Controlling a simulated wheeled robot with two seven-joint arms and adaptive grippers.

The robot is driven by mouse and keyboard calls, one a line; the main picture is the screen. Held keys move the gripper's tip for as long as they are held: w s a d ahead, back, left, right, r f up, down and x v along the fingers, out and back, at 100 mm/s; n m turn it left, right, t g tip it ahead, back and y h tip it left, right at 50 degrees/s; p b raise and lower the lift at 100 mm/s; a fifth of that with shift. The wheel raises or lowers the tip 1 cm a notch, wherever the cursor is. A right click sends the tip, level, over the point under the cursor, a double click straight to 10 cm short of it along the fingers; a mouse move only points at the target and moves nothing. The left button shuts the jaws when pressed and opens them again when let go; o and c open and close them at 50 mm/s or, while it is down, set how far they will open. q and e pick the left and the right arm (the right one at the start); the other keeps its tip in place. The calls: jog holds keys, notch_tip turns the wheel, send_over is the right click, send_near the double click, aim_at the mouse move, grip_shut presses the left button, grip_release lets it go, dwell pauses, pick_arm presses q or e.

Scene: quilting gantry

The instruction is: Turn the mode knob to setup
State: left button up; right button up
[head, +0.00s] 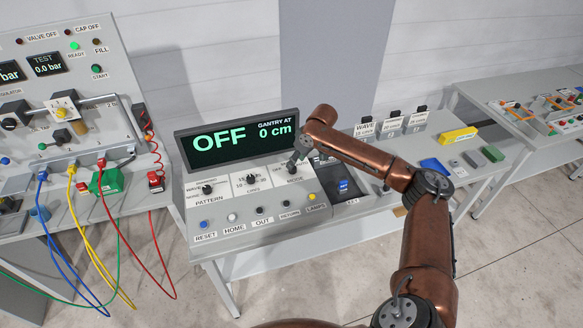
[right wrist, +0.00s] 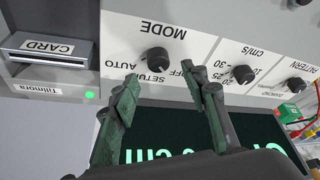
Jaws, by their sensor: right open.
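The black mode knob (right wrist: 155,61) is on the white MODE panel, upside down in the right wrist view, with the labels OFF, SETUP and AUTO around it. Which label its pointer faces is too small to tell. The display (head: 237,139) reads OFF and 0 cm. My right gripper (right wrist: 165,97) is open and empty, its two dark green fingers apart. In the right wrist view the fingertips are below the knob, on its display side, and do not appear to touch it. In the head view my right gripper (head: 296,162) covers most of the knob. My left gripper is not in view.
Beside the mode knob are the cm/s knob (right wrist: 243,74) and the pattern knob (right wrist: 294,87). A card slot (right wrist: 45,48) is on the other side. A row of buttons (head: 258,210) lines the console front. A hose panel (head: 60,100) stands at left.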

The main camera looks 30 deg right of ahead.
jog(key=shift+x, duration=2.6)
jog(key=shift+c, duration=0.7)
grip_shut()
